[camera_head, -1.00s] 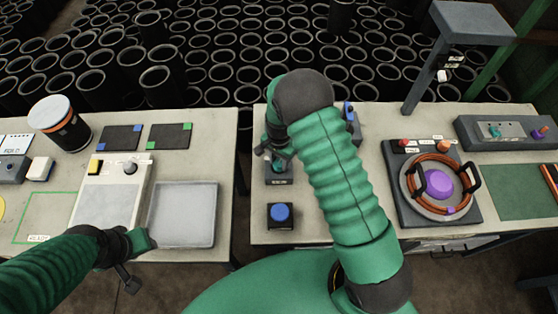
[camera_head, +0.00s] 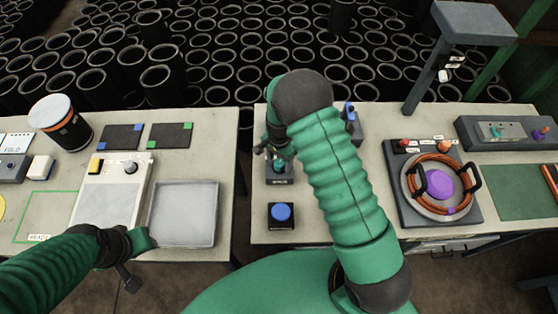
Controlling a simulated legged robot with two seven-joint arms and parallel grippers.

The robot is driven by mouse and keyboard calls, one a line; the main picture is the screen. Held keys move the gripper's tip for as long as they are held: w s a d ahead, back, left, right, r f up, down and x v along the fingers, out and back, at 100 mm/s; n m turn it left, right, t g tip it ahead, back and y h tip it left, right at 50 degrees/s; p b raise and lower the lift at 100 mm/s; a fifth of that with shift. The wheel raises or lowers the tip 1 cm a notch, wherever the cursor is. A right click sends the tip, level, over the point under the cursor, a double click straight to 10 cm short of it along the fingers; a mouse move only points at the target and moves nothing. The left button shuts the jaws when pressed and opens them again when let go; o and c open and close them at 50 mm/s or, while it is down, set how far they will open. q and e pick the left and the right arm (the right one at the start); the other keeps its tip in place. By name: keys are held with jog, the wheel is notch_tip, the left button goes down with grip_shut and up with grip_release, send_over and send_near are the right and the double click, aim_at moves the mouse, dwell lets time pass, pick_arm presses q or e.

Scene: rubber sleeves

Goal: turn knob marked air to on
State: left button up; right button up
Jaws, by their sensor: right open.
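A teal knob (camera_head: 279,167) sits on a small dark box on the middle bench, with a label on its front too small to read. My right gripper (camera_head: 269,153) is open just above and beside this knob; my arm hides part of the area, and I cannot tell whether the fingers touch it. Another teal knob (camera_head: 495,131) is on the grey panel (camera_head: 520,143) at the far right; its markings are also unreadable. My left gripper (camera_head: 140,262) hangs at the front of the left bench, near the grey tray, and its finger opening is unclear.
A blue button (camera_head: 281,212) stands in front of the nearer knob. The grey tray (camera_head: 184,240) and a scale-like device (camera_head: 108,205) are on the left bench. A round fixture with a purple centre (camera_head: 438,185) is on the right. A gap separates the benches.

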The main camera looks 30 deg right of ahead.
aim_at(279, 162)
notch_tip(279, 162, up, 17)
jog(key=b, duration=0.2)
jog(key=shift+f, duration=0.15)
